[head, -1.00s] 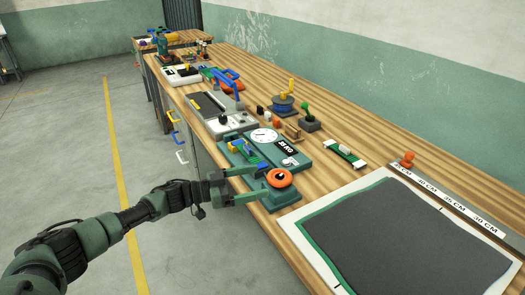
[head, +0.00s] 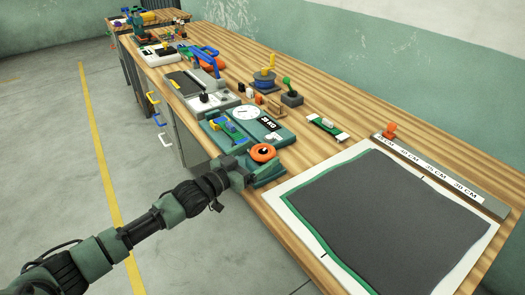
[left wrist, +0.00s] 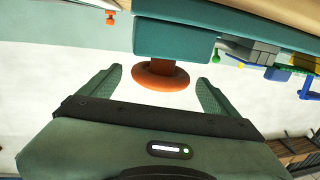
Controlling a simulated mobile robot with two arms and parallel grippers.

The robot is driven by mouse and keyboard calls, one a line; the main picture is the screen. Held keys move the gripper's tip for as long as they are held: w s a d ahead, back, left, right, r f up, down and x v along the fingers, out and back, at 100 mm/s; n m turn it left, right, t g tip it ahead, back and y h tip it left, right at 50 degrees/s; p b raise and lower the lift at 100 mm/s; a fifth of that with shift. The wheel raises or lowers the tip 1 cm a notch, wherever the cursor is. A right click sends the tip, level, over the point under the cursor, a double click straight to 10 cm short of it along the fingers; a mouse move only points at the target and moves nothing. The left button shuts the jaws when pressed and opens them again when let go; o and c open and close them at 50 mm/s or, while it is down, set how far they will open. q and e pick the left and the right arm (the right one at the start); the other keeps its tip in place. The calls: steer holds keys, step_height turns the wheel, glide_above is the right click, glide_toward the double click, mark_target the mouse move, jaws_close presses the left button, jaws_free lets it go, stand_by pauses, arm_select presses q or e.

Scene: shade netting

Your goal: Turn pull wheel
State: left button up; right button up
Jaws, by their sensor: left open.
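The pull wheel is an orange disc (head: 263,153) with a dark centre, on a teal device at the bench's front edge. In the left wrist view the orange wheel (left wrist: 160,82) shows on a short orange stem below a teal block (left wrist: 180,40). My left gripper (head: 247,170) is close in front of the wheel, at the bench edge. In the left wrist view its two green fingers stand apart on either side of the wheel, with a gap visible on both sides. My right gripper is not in view.
A teal scale with a white dial (head: 245,113) stands behind the wheel. Blue and green handled tools stand further back. The floor (head: 60,190) left of the bench is clear.

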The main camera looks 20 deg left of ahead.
arm_select(q)
steer(key=shift+x, duration=1.1)
steer(key=c, duration=1.4)
steer(key=shift+o, duration=0.2)
steer(key=m+g+h+b, duration=0.1)
steer(key=h+b, duration=0.1)
steer(key=b, duration=0.1)
steer(key=shift+b, duration=0.3)
steer(key=shift+r+m+h, duration=0.15)
steer(key=shift+m+h, duration=0.25)
steer(key=shift+m, duration=0.2)
steer(key=shift+g+b, duration=0.35)
steer(key=shift+g, duration=0.05)
steer(key=shift+h, duration=0.3)
